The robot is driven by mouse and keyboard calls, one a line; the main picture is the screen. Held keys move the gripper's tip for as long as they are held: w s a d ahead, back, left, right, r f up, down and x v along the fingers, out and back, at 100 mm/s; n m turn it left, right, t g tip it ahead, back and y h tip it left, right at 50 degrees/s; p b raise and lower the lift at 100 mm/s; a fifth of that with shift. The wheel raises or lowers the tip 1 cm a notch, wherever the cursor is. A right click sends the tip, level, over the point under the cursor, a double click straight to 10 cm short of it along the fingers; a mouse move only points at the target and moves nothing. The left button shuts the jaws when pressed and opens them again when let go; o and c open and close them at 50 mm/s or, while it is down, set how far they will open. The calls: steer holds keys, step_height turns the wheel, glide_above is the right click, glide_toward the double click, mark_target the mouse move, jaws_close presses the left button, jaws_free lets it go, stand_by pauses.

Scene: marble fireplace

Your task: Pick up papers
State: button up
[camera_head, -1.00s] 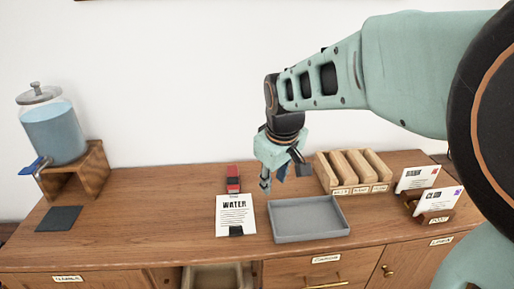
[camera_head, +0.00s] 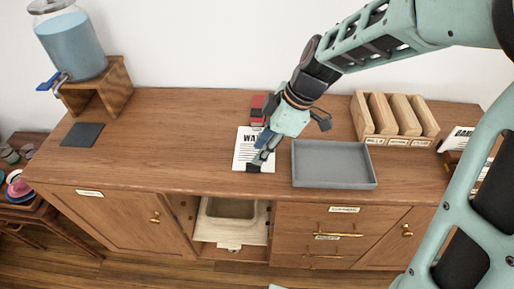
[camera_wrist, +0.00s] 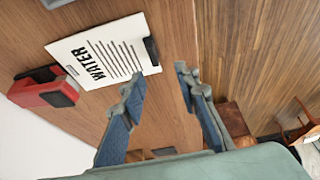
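A white paper (camera_head: 241,148) headed "WATER" lies on the wooden counter; it also shows in the wrist view (camera_wrist: 82,58). A small black piece (camera_wrist: 152,51) sits on the paper's lower edge. My gripper (camera_head: 261,152) is over the paper's right side and hides part of it in the head view. In the wrist view my gripper (camera_wrist: 155,92) has its two blue-padded fingers spread apart with nothing between them. Its fingertips are near the paper's lower edge; I cannot tell whether they touch it. White envelopes (camera_head: 459,138) stand in a holder at the right.
A red stapler-like object (camera_head: 257,108) lies behind the paper, close to my gripper. A grey tray (camera_head: 334,182) is right of the paper. A wooden slotted organizer (camera_head: 366,122) stands behind it.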

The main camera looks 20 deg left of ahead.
steer(key=shift+w+d+f+x, duration=0.1)
steer(key=shift+w+d+x, duration=0.05)
steer(key=shift+x, duration=1)
steer(key=shift+w+d+f+x, duration=0.1)
steer(key=shift+w+d+x, duration=0.05)
steer(key=shift+x, duration=1)
steer(key=shift+w+d+f+x, duration=0.1)
steer(key=shift+w+d+x, duration=0.1)
steer(key=shift+x, duration=0.95)
steer(key=shift+c, duration=0.3)
jaws_close()
